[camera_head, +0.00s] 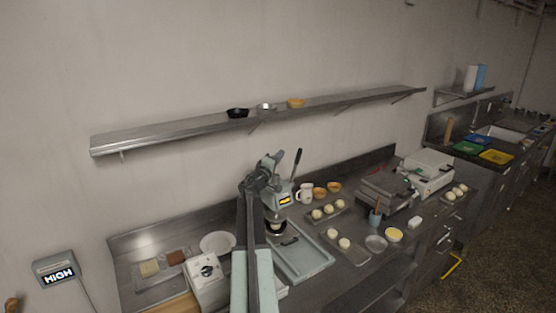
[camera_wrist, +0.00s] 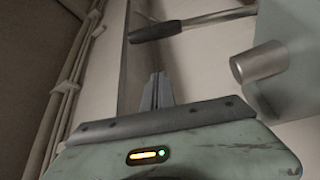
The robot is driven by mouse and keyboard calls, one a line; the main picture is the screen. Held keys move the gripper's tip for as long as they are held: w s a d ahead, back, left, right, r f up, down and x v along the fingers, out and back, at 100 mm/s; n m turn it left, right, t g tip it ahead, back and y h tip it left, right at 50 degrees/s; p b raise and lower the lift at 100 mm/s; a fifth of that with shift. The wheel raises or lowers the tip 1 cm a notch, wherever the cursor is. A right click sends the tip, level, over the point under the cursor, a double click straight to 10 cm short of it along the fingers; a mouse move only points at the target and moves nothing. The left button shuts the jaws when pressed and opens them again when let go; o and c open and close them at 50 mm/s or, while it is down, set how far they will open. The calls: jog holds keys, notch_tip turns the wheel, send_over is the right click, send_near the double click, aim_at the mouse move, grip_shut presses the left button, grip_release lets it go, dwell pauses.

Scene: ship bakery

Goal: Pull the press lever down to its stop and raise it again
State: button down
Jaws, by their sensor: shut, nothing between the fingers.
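The press (camera_head: 280,199) is a pale grey-green machine with a yellow label, standing on the steel counter near the wall. Its lever (camera_head: 297,163) has a dark handle and points up, tilted slightly right. In the wrist view a dark-handled bar (camera_wrist: 190,24), likely the lever, runs across the top, beyond my fingers. My gripper (camera_wrist: 158,78) is shut and empty, with its fingertips below and apart from the bar in that picture. In the head view my arm reaches up in front of the press and hides part of it; the fingertips are hard to make out there.
Pale dough balls (camera_head: 317,214) lie on trays right of the press. A white mug (camera_head: 304,193) stands close beside it. A wall shelf (camera_head: 200,129) runs above. A grey metal cylinder (camera_wrist: 258,62) on a pale body is close at right in the wrist view.

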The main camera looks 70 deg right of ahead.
aim_at(295, 168)
jog(key=s+d, duration=0.3)
jog(key=shift+s+d+f+b, duration=0.25)
jog(key=shift+s+d+b, duration=0.1)
jog(key=shift+s+d, duration=0.05)
